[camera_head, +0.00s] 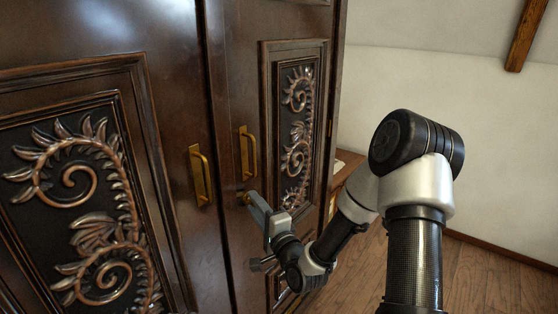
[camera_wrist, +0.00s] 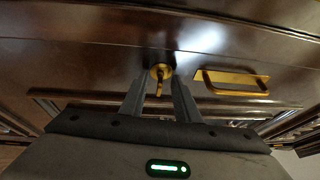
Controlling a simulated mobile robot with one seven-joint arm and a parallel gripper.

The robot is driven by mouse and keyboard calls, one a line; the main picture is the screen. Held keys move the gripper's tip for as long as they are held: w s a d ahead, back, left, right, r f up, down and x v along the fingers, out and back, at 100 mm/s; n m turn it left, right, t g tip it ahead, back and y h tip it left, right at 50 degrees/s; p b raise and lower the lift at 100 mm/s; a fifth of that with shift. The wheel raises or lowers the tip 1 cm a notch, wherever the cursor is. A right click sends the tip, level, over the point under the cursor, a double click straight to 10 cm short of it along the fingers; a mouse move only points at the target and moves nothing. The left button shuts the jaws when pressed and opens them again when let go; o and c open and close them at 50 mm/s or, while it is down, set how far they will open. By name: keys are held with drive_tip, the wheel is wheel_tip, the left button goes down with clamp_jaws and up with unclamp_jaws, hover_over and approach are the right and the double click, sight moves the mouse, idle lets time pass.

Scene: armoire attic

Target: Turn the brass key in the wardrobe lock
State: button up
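The brass key (camera_wrist: 160,73) sits in the wardrobe (camera_head: 225,130) door, with its round plate and hanging bow seen in the wrist view. In the head view a small brass part of the lock (camera_head: 243,198) shows just beyond my fingertips, mostly hidden. My gripper (camera_wrist: 159,88) points at the door, with one grey finger on each side of the key. The fingers are apart, with a gap visible on both sides of the key's bow. In the head view my gripper (camera_head: 257,208) is close to the right door, below its handle.
Two brass pull handles, the left (camera_head: 200,175) and the right (camera_head: 247,153), flank the seam between the doors. The right one also shows beside my finger in the wrist view (camera_wrist: 236,82). Carved panels (camera_head: 297,135) stand proud nearby. A wooden piece (camera_head: 345,175) stands right of the wardrobe.

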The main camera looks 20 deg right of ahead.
clamp_jaws()
drive_tip(key=shift+r+m+g+p, duration=0.25)
drive_tip(key=shift+m+p, duration=0.45)
drive_tip(key=shift+p, duration=0.55)
